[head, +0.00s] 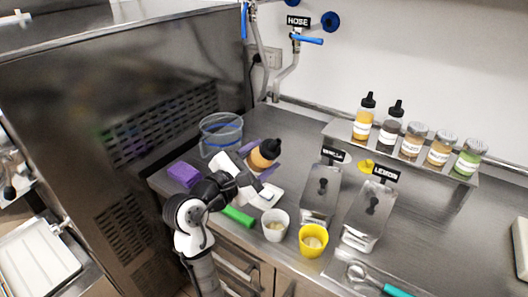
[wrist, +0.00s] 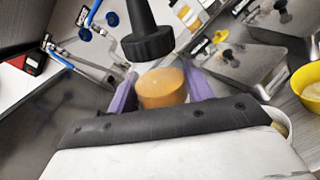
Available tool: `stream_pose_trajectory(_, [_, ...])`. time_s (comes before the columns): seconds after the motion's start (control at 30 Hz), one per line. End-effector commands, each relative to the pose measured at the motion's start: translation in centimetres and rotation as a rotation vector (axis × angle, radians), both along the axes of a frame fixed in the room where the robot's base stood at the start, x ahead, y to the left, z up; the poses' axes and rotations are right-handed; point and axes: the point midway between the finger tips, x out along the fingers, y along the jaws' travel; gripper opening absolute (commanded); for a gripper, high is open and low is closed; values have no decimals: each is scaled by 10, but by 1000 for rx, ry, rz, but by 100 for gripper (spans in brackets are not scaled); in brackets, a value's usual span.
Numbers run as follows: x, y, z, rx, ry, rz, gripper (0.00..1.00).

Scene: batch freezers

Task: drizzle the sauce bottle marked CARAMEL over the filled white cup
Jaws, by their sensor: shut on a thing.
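My gripper (head: 260,159) is shut on an orange-brown sauce bottle (head: 262,157) with a black nozzle cap. In the wrist view, the bottle (wrist: 162,88) sits between the purple fingers of my gripper (wrist: 160,92), its black cap toward the top of the picture. No label can be read on it, so I cannot confirm the CARAMEL mark. In the head view, the bottle is tilted, above the counter and behind the white cup. The white cup (head: 275,226) stands near the counter's front edge with pale filling inside. In the wrist view only a sliver of its rim shows behind my gripper.
A yellow cup (head: 313,241) with pale filling stands right of the white cup. Steel containers, one marked LEMON (head: 369,213), stand farther right. A rack (head: 467,180) holds bottles and jars. A purple block (head: 184,174), green item (head: 238,215) and clear tub (head: 221,134) lie nearby.

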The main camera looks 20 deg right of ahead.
Motion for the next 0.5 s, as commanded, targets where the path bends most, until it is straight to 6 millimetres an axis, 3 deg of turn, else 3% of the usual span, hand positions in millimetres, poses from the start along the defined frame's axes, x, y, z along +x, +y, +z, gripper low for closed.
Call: stream_pose_trajectory(0.5, [19, 12, -31, 233, -371, -1, 27])
